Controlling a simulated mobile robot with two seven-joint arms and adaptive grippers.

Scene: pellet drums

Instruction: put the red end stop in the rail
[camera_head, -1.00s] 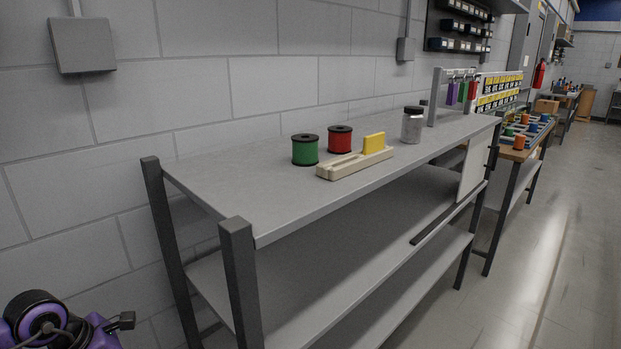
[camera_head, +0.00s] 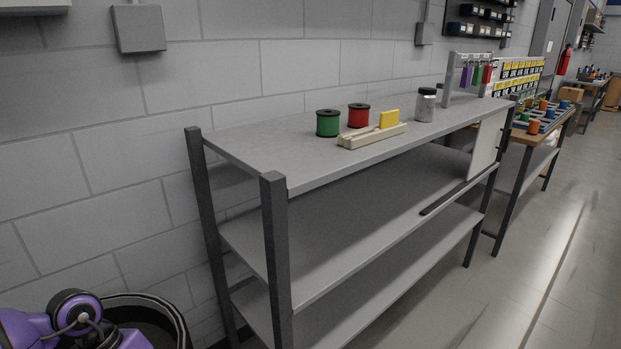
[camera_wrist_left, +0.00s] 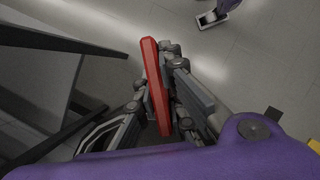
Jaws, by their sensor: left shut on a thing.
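My left gripper (camera_wrist_left: 158,88) is shut on the red end stop (camera_wrist_left: 153,75), a long flat red piece, in the left wrist view. The end stop sticks out beyond the fingertips, over the floor beside a shelf. A cream rail (camera_head: 371,136) lies on the shelving unit's top in the head view, with a yellow block (camera_head: 389,119) upright in its right part. The left part of the rail looks empty. In the head view only part of my purple left arm shows at the bottom left, and its gripper is out of frame. My right gripper is not in view.
A grey shelving unit (camera_head: 240,152) with dark posts stands ahead. A green spool (camera_head: 327,123), a red spool (camera_head: 358,115) and a jar (camera_head: 425,104) stand on its top near the rail. The top's left part is bare. Open floor lies at the right.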

